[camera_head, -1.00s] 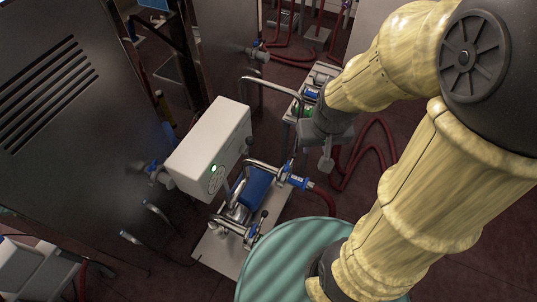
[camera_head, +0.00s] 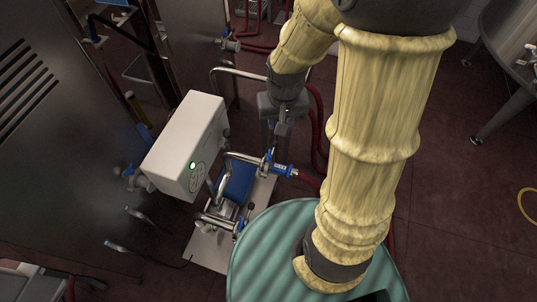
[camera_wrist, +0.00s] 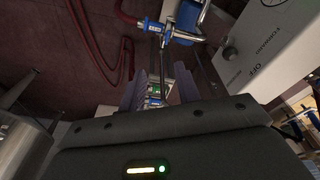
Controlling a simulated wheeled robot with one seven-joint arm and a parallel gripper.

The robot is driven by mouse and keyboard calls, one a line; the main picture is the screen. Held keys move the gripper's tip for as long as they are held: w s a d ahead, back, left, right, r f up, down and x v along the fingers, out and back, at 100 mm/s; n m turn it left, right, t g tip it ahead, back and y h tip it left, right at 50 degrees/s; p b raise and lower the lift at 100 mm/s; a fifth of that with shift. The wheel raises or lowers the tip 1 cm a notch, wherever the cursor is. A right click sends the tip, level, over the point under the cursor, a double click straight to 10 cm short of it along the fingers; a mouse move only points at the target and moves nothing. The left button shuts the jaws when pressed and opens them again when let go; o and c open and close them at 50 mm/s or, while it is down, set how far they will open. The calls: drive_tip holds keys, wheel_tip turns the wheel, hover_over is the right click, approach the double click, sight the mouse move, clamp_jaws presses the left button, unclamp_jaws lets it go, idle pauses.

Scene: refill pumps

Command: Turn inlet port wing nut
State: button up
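The pump has a white control box (camera_head: 188,145), a blue motor (camera_head: 238,183) and steel pipes. A blue fitting (camera_head: 283,170) with a red hose sits on its pipe port. A clamp joint (camera_head: 266,163) is beside the fitting; the wing nut on it is too small to make out surely. In the wrist view the blue fitting (camera_wrist: 150,27) and clamped pipe (camera_wrist: 178,34) are at the top, beyond the fingers. My gripper (camera_head: 283,128) hangs just behind the fitting in the head view, apart from it. Its two fingers (camera_wrist: 161,78) are spread with nothing gripped between them.
A large steel cabinet (camera_head: 60,130) is at left. Red hoses (camera_head: 318,125) lie on the floor behind the pump. Dark red floor (camera_head: 460,210) is free at right.

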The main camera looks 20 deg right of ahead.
sight(268, 157)
drive_tip(key=w+f+m+g+b, duration=0.1)
drive_tip(key=w+f+m+b, duration=0.1)
drive_tip(key=w+f, duration=0.4)
drive_tip(key=w+f+m+b, duration=0.2)
drive_tip(key=w+f, duration=0.4)
drive_tip(key=f, duration=0.5)
drive_tip(key=shift+f+m+g+b, duration=0.4)
drive_tip(key=shift+b, duration=0.1)
wheel_tip(268, 157, down, 17)
drive_tip(key=shift+f, duration=0.2)
clamp_jaws()
